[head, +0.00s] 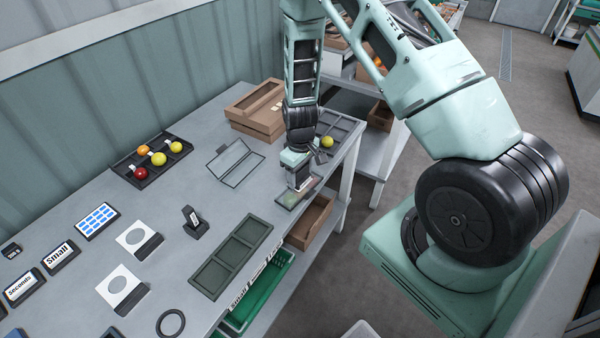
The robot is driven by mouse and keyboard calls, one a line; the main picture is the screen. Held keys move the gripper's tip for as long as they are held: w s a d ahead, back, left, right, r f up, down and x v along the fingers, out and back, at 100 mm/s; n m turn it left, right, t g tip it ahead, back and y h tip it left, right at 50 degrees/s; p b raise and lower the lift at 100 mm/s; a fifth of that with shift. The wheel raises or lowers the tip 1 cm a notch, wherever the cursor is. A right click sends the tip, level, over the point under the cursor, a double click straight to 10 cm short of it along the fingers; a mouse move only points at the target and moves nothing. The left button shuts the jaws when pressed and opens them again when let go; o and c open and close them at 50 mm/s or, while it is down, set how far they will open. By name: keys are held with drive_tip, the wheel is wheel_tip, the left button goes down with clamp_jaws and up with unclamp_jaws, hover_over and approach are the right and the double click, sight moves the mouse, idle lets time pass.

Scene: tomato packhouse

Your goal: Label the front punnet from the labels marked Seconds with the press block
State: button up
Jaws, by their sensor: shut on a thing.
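My gripper (299,172) is at the right edge of the table, pointing down. It is shut on a small dark block, apparently the press block (299,184), which is mostly hidden by the fingers. Directly below is a low clear punnet (284,204) with some green and red showing in it. I cannot tell whether the block touches it. Another clear punnet (235,163), empty with its lid open, lies to the left. The Seconds labels (22,288) are at the far left, beside the Small labels (60,257). A blue-and-white label pad (97,221) is near them.
A dark tray (125,172) holds red, orange and yellow tomatoes. Another tray (347,125) with a yellow tomato is behind my gripper. Cardboard boxes (256,108), an empty green tray (232,258), white gauge cards (138,240), a dark upright holder (194,222) and a ring (170,323) are also present.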

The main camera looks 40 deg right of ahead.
drive_tip(key=shift+f+b, duration=0.55)
drive_tip(key=shift+f, duration=0.1)
idle(1.4)
drive_tip(key=shift+r+p, duration=2.1)
drive_tip(key=shift+r, duration=0.95)
drive_tip(key=shift+f, duration=0.15)
